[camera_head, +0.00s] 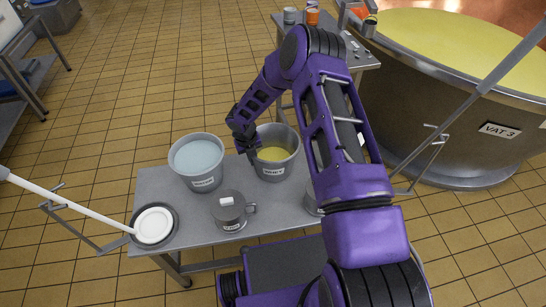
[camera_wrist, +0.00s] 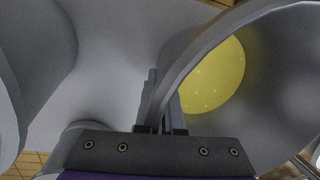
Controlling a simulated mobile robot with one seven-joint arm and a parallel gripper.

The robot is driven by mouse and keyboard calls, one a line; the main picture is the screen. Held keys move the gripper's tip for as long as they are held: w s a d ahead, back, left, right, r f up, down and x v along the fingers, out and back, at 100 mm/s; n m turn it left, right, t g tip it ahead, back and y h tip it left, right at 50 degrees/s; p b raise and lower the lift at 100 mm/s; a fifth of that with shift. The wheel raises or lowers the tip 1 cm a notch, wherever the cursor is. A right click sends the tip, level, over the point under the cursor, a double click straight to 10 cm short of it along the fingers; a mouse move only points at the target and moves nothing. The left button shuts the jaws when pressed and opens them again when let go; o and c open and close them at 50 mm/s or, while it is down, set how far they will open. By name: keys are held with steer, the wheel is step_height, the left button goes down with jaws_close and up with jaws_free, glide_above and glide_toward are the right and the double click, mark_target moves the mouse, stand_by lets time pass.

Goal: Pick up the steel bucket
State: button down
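The steel bucket (camera_head: 274,168) with yellow liquid stands upright on the metal table, a label on its front. My gripper (camera_head: 246,146) is at its left rim, pointing down. In the wrist view, the bucket's curved wall (camera_wrist: 266,125) and yellow contents fill the right side. There the fingers of my gripper (camera_wrist: 163,105) are close together, one on either side of the wall, and appear shut on the rim. A second grey bucket (camera_head: 203,178) with pale bluish contents stands to the left on the same table, apart from it.
A large vat (camera_head: 455,125) marked VAT 3 stands at right. My arm hides part of the table's right side.

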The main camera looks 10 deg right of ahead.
stand_by(0.6)
steer(key=shift+w+r, duration=0.1)
steer(key=shift+r, duration=0.15)
step_height(320, 180, up, 12)
steer(key=p, duration=0.3)
steer(key=shift+r+p, duration=0.2)
steer(key=shift+p, duration=0.2)
